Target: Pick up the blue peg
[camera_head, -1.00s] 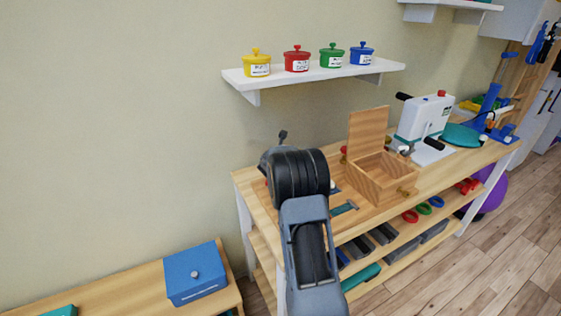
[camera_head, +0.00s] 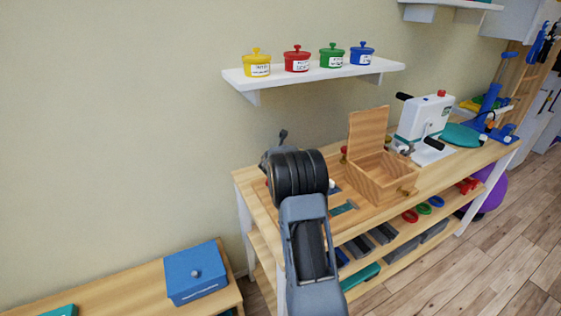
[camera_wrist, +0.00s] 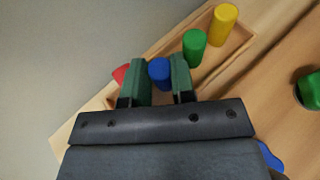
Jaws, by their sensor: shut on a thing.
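The blue peg (camera_wrist: 160,73) shows in the wrist view between the two green-padded fingers of my gripper (camera_wrist: 160,80), which is shut on it. Only the peg's rounded top shows; its lower part is hidden behind the gripper body. A red peg (camera_wrist: 121,73) is just left of the left finger. A green peg (camera_wrist: 194,46) and a yellow peg (camera_wrist: 223,24) stand in a row to the upper right, in a wooden tray (camera_wrist: 241,41). In the head view my arm hides the gripper and the pegs.
An open wooden box (camera_head: 372,181) stands on the bench (camera_head: 425,182) right of my arm. A white device (camera_head: 424,117) is farther right. A shelf (camera_head: 318,74) with several coloured lidded pots hangs above. A blue box (camera_head: 194,273) sits on the lower table at left.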

